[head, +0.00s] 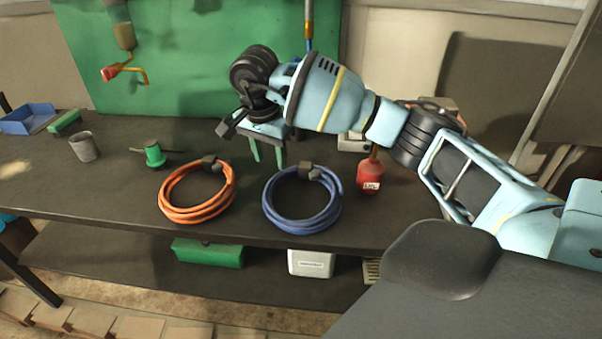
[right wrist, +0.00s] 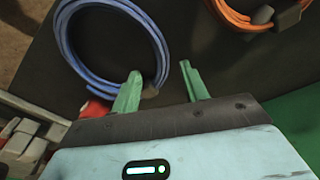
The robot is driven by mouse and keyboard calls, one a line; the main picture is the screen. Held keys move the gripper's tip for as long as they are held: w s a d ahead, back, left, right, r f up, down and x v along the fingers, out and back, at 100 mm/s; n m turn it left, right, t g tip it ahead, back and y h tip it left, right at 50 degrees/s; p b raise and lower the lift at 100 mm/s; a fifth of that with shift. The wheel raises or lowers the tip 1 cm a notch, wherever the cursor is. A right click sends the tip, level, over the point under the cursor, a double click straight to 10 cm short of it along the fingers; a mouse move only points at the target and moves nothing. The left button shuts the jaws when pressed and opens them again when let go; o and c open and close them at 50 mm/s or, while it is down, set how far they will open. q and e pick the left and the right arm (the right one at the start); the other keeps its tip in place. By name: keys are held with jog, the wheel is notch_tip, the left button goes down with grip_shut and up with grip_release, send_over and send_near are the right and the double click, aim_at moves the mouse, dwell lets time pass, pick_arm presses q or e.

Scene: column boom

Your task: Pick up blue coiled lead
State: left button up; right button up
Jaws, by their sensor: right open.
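The blue coiled lead (head: 270,207) lies flat on the dark workbench, right of the orange coil, with a dark clip at its back edge. In the right wrist view the blue coiled lead (right wrist: 72,62) is at the upper left, and a green finger covers part of its near edge. My right gripper (head: 268,158) is open and empty, its green fingers pointing down above the bench behind and left of the blue coil. It also shows in the right wrist view (right wrist: 158,74). My left gripper is in neither view.
An orange coiled lead (head: 165,201) lies left of the blue one. A red bottle (head: 370,176) stands close on its right. A green funnel-like item (head: 154,154), a grey cup (head: 84,147) and a blue tray (head: 28,119) stand further left. The green board (head: 185,70) rises behind.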

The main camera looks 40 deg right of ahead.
aim_at(272, 178)
jog(key=shift+w+d+f, duration=0.1)
jog(key=shift+f, duration=1.75)
jog(key=shift+d+f, duration=0.1)
jog(key=shift+f, duration=1.75)
jog(key=shift+r, duration=0.1)
grip_shut()
